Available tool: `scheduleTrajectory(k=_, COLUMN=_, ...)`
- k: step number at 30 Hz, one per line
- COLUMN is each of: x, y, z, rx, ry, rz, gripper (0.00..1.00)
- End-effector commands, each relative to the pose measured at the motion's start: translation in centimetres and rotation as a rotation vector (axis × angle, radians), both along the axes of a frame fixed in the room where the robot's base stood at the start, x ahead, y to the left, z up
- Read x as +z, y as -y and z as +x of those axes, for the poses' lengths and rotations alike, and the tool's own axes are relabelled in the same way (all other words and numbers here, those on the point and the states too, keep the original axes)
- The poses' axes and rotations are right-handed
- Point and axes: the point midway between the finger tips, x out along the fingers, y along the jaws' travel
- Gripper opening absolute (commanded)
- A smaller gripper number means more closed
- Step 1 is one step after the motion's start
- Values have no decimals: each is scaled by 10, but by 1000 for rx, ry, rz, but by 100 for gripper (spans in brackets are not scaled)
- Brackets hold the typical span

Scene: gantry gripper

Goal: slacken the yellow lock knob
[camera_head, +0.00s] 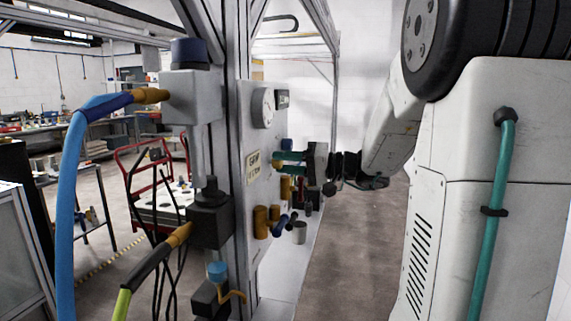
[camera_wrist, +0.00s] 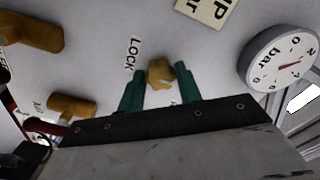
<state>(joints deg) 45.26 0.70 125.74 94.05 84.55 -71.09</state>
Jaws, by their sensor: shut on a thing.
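The yellow lock knob (camera_wrist: 160,73) sits on the pale panel in the wrist view, beside a label (camera_wrist: 132,53) reading LOCK. My gripper (camera_wrist: 160,80) has two green fingers, one on each side of the knob, and is shut on it. In the head view my gripper (camera_head: 280,160) reaches the panel from the right with its fingers against the panel side. The knob is only partly seen there, at the fingertips.
A round pressure gauge (camera_wrist: 279,57) is right of the knob in the wrist view. Brass fittings (camera_wrist: 72,106) stand at its left. In the head view, brass and blue fittings (camera_head: 262,222) stick out below my gripper. A blue hose (camera_head: 68,200) hangs at the left.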

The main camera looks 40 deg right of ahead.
Motion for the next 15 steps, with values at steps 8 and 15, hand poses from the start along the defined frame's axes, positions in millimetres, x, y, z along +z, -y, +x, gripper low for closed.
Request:
scheduleTrajectory(k=8, x=-2, y=0, z=0, rx=-1, ry=-2, rz=-3, gripper=12)
scheduleTrajectory(k=15, x=-1, y=0, z=0, rx=0, ry=-1, rz=-3, gripper=56)
